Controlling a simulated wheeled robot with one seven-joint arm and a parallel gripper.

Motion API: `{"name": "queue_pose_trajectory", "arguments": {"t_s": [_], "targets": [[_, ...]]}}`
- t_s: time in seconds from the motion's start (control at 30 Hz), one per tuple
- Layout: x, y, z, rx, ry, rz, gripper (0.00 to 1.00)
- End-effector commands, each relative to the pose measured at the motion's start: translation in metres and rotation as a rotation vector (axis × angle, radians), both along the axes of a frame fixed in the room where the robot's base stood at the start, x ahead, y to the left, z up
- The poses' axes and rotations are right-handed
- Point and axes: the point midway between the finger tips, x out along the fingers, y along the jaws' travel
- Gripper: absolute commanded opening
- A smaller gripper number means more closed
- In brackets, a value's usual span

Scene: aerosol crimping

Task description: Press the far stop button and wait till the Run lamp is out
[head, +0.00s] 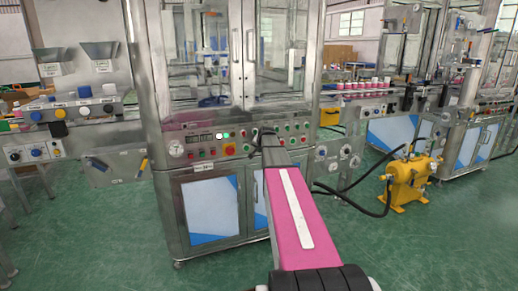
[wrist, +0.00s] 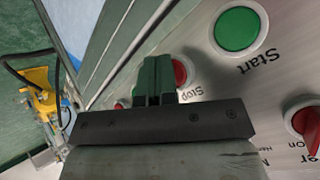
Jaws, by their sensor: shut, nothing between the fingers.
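My gripper (wrist: 155,62) is shut and empty, with its dark green fingers close together over the panel. A red button labelled Stop (wrist: 180,72) is just beside the fingers and partly hidden by them; I cannot tell whether they touch it. In the head view my gripper (head: 264,133) is at the right part of the control panel (head: 205,151) and hides some of its buttons. A lit green lamp (head: 227,135) and a pale lit lamp (head: 243,133) show on the panel. Their labels are too small to read, so I cannot tell which is Run.
A green Start button (wrist: 238,28) is close to Stop. A red rotary knob (wrist: 305,125) is at the right of the wrist view. A yellow machine (head: 411,180) with black hoses stands on the green floor at right.

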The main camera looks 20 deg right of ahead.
Motion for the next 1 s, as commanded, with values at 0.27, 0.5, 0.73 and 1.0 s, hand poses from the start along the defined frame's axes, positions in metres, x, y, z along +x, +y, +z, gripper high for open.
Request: {"name": "queue_pose_trajectory", "arguments": {"t_s": [0.27, 0.5, 0.73, 1.0], "targets": [[0.001, 0.0, 0.0, 0.0, -0.001, 0.0, 0.0], [-0.004, 0.0, 0.0, 0.0, -0.001, 0.0, 0.0], [-0.015, 0.0, 0.0, 0.001, 0.0, -0.001, 0.0], [-0.015, -0.001, 0.0, 0.0, 0.0, 0.0, 0.0]]}}
